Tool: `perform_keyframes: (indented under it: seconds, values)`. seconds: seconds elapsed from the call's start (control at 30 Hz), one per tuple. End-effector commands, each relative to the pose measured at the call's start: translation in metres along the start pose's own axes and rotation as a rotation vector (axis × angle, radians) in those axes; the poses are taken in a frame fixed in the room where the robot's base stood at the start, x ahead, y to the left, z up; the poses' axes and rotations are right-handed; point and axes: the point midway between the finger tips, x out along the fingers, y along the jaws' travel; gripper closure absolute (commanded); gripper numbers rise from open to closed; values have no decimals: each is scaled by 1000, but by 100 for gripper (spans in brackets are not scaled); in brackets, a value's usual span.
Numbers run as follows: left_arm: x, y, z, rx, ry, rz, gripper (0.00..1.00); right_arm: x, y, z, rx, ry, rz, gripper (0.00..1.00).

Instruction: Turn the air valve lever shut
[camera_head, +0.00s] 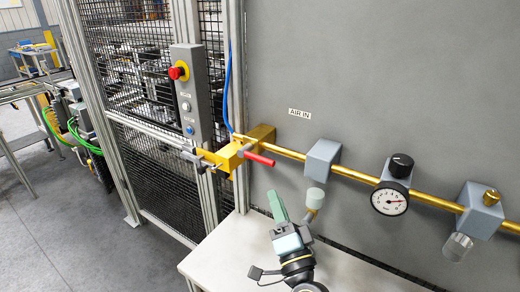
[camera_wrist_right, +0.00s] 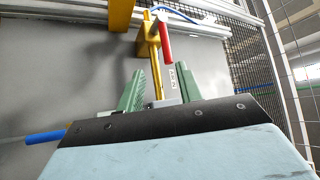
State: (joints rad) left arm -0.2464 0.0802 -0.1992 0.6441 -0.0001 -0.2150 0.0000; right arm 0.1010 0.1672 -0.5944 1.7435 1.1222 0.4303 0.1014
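The air valve has a brass-yellow body (camera_head: 262,136) on the grey panel, left of and below the "AIR IN" label. Its red lever (camera_head: 260,159) points right and slightly down in the head view, roughly along the brass pipe (camera_head: 345,171). My right gripper (camera_head: 279,204) is below and a little right of the lever, apart from it. In the right wrist view the red lever (camera_wrist_right: 166,42) is beyond the two green fingers (camera_wrist_right: 160,82), which are spread with nothing gripped between them. In the head view one finger largely hides the other. My left gripper is not in view.
Along the pipe to the right are a grey block (camera_head: 322,158) with a bowl (camera_head: 315,198) below it, a pressure gauge (camera_head: 389,203) and another grey block (camera_head: 480,212). A control box (camera_head: 190,95) with a red button stands left. A white tabletop (camera_head: 215,258) lies below.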

Motion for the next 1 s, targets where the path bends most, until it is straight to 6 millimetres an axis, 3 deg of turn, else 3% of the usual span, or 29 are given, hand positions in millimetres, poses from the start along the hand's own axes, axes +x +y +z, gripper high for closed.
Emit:
perform_keyframes:
  seconds: [0.07,0.23,0.33,0.43,0.67,1.0]
  values:
    - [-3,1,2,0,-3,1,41,9,-1,0,0,1,-1,64]
    - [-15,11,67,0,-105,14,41,42,-3,-1,-2,2,-4,64]
    - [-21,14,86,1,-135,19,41,64,-3,-1,-2,1,-3,64]
    - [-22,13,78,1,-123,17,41,85,-3,0,-3,0,-4,64]
    - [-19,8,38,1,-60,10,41,118,-1,0,-3,-1,-2,64]
    - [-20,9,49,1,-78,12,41,129,-1,0,0,-1,0,64]
